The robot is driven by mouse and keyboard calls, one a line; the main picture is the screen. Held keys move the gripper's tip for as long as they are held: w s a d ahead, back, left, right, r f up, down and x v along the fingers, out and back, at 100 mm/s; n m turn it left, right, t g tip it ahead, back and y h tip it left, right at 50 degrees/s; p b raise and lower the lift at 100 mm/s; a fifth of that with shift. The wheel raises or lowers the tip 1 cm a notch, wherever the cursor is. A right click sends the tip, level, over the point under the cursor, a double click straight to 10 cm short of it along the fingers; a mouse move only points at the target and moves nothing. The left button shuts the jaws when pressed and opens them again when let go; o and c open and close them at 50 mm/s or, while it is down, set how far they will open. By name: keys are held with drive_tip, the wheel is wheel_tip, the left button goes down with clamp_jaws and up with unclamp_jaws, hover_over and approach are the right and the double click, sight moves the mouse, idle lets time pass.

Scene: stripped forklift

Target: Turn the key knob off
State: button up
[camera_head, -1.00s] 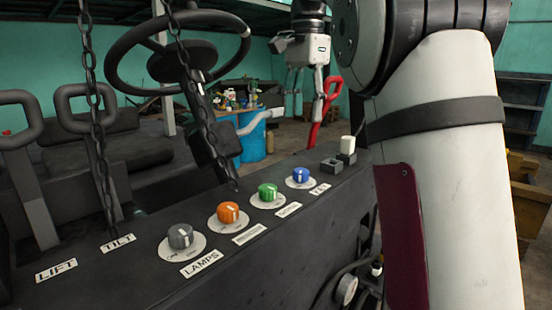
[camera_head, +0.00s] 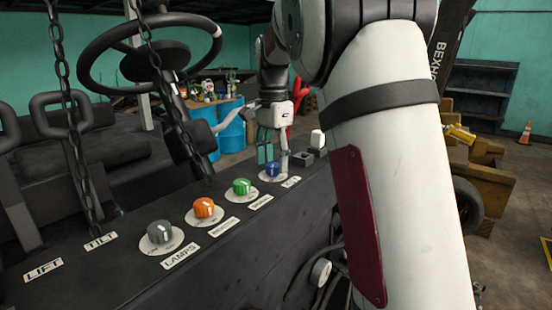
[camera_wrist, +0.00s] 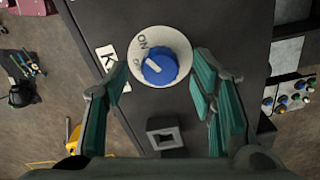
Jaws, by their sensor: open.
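The blue key knob (camera_head: 271,169) sits on a white round dial at the far end of the black panel's row of knobs. In the wrist view the blue knob (camera_wrist: 160,69) has a white pointer mark and its dial reads "ON" at the upper left; a second word beside it is partly hidden. A label starting with "K" lies left of the dial. My gripper (camera_head: 271,155) is open just above the knob. In the wrist view its green-padded fingers (camera_wrist: 161,62) stand on either side of the knob, with gaps on both sides.
Green (camera_head: 242,187), orange (camera_head: 204,208) and grey (camera_head: 160,232) knobs line the panel nearer the camera. A square black socket (camera_wrist: 165,134) and a white-topped switch (camera_head: 317,138) sit close to the blue knob. The steering wheel (camera_head: 150,50) and hanging chains (camera_head: 70,125) are at the left.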

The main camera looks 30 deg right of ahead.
drive_tip(key=shift+f, duration=0.45)
drive_tip(key=c, duration=1.1)
drive_tip(key=shift+c, duration=0.2)
drive_tip(key=shift+n, duration=0.5)
drive_tip(key=n, duration=0.4)
drive_tip(key=shift+n, duration=0.4)
drive_tip(key=n, duration=0.6)
